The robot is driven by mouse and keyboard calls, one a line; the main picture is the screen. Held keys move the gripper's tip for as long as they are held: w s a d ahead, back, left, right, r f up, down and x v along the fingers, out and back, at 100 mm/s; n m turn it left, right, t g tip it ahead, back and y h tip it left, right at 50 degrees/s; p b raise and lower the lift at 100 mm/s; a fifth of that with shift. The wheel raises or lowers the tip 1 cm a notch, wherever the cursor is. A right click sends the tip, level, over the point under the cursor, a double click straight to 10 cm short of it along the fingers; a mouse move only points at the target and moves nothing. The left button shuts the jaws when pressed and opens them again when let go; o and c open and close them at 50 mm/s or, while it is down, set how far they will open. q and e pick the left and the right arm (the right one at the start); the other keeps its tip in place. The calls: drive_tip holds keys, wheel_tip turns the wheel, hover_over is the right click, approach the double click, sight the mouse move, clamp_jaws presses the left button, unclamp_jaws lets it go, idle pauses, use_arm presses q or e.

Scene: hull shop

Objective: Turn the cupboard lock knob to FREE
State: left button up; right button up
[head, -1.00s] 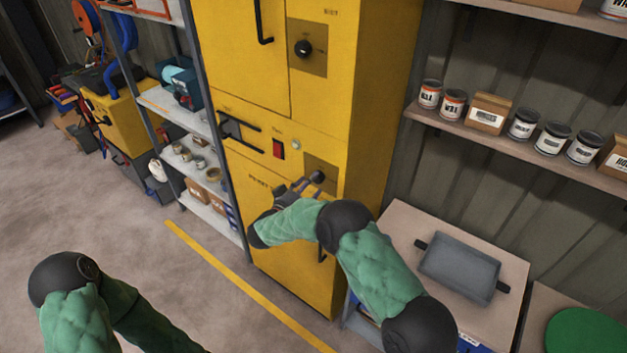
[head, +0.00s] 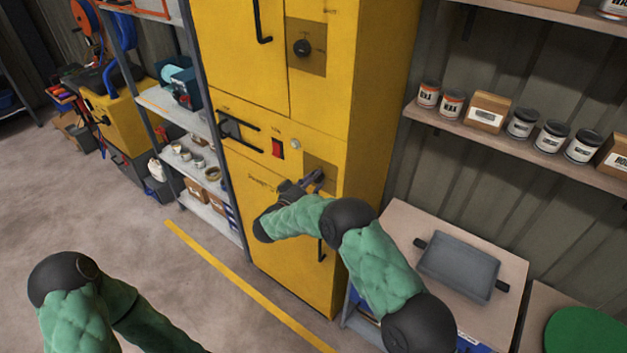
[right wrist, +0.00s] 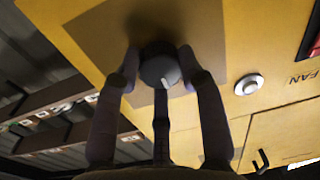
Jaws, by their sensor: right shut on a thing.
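The yellow cupboard (head: 225,65) stands in the middle of the head view. It has a dark upper knob (head: 302,47) on a brownish plate and a lower knob on a second plate (head: 318,168). My right gripper (head: 315,181) is at the lower knob and mostly covers it in the head view. In the right wrist view the round dark lower knob (right wrist: 158,66) sits between the fingers of my right gripper (right wrist: 160,70), which is shut on it. A pale mark shows on its face. Labels around it are not readable. My left gripper is out of view.
A red switch (head: 278,148) and a small pale button (head: 296,144) are left of the lower knob. A shelf with cans (head: 520,122) and a bench with a grey tray (head: 458,268) stand to the right. Open floor (head: 150,270) lies at left.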

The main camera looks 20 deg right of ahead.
drive_tip(key=shift+w+r, duration=0.1)
drive_tip(key=shift+r, duration=0.2)
drive_tip(key=shift+d+m+g+h+b, duration=0.15)
drive_tip(key=shift+m+h+b, duration=0.15)
drive_tip(key=shift+m+b, duration=4.6)
drive_tip(key=shift+m+g+h+b, duration=0.15)
drive_tip(key=shift+m+h+b, duration=0.15)
drive_tip(key=shift+m+b, duration=4.6)
drive_tip(key=shift+n+b, duration=0.3)
drive_tip(key=shift+f, duration=0.1)
